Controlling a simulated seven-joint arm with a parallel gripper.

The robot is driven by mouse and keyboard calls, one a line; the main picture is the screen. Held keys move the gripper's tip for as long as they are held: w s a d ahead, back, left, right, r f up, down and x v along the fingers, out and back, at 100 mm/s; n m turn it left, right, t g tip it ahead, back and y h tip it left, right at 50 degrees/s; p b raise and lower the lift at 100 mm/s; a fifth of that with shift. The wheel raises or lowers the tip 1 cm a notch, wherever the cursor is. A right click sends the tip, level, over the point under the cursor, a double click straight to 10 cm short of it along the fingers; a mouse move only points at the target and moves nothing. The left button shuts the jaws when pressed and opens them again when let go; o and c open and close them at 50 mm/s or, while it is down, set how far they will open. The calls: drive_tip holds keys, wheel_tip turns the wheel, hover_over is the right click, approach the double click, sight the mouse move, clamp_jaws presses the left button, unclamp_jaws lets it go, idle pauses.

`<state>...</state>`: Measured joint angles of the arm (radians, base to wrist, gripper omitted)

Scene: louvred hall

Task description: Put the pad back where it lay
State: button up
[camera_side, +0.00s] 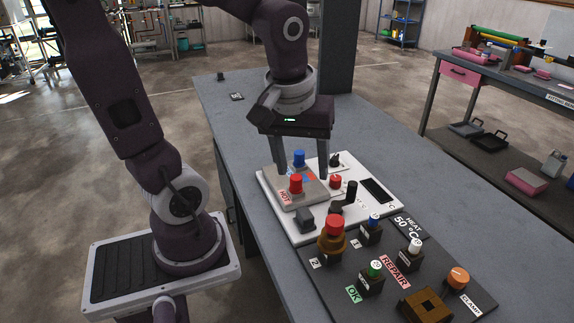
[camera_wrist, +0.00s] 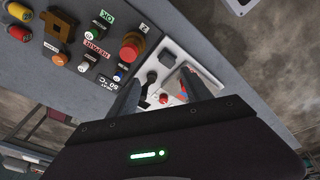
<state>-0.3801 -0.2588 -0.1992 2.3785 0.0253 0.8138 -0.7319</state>
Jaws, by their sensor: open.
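No item is plainly marked as the pad, and I cannot tell which one it is. My gripper (camera_side: 302,174) points down over a white panel (camera_side: 270,205), its two fingers apart on either side of a beige block's far part. The beige block (camera_side: 312,193) carries a red knob (camera_side: 296,184), a blue knob (camera_side: 299,158) and a "HOT" label (camera_side: 284,196). I cannot tell whether the fingers touch the block. In the wrist view the open fingers (camera_wrist: 162,98) show with a red button (camera_wrist: 164,98) of the panel between them.
A dark board (camera_side: 327,282) in front holds a large red button (camera_side: 333,225), several small knobs, a brown square frame (camera_side: 426,306) and labels. A small dark item (camera_side: 237,96) lies on the grey table (camera_side: 222,110) at the back.

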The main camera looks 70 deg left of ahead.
drive_tip(key=s+d+r+m+t+h, duration=0.1)
drive_tip(key=s+d+r+m+t, duration=0.2)
drive_tip(key=s+m, duration=0.3)
drive_tip(key=d+r+m, duration=0.1)
drive_tip(key=m, duration=0.3)
drive_tip(key=shift+s+d+r+t, duration=0.25)
drive_tip(key=shift+s+r+t, duration=0.05)
drive_tip(key=shift+s, duration=0.1)
